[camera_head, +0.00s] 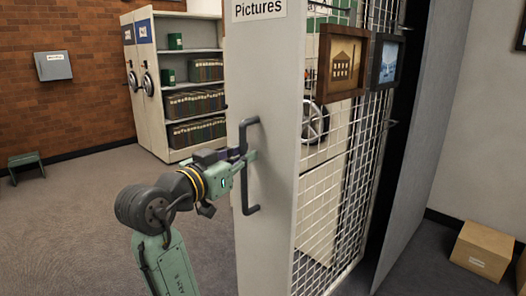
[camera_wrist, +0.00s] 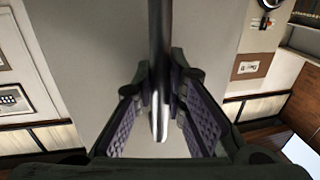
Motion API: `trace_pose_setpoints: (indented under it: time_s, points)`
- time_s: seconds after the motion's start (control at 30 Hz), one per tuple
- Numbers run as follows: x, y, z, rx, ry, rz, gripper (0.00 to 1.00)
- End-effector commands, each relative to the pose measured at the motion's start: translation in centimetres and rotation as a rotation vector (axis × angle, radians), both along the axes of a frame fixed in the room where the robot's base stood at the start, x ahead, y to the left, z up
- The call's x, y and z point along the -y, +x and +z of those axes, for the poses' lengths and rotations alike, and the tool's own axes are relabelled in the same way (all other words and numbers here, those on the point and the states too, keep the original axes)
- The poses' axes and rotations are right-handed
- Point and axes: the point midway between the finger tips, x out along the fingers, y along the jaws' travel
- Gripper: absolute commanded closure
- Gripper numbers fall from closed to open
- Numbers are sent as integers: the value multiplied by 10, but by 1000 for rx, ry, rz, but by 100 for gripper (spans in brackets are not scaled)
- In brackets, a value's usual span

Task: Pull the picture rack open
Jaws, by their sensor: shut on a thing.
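The picture rack (camera_head: 268,110) is a tall, pale panel labelled "Pictures", with a white wire-mesh side carrying framed pictures. It stands partly out beside a grey panel. A dark bar handle (camera_head: 252,208) is fixed upright on its front face. My gripper (camera_head: 247,156) is at the middle of this handle, shut on it. In the wrist view the handle (camera_wrist: 158,60) runs between the two purple-padded fingers of my gripper (camera_wrist: 160,110). Where the pads touch the bar is partly hidden.
A shelf unit (camera_head: 190,54) with boxes and binders stands at the back left. A small green stool (camera_head: 25,160) is by the brick wall. A cardboard box (camera_head: 482,250) sits on the floor at the right. The carpet (camera_head: 75,220) left of the rack is clear.

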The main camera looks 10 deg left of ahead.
Motion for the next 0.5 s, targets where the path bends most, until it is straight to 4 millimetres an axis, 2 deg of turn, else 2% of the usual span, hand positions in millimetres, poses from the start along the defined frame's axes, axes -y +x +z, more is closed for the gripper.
trace_pose_setpoints:
  time_s: [0.2, 0.5]
  points:
    - [-13, -19, 0, 0, 0, -2, 100]
    - [-15, -22, 0, -1, 0, -4, 100]
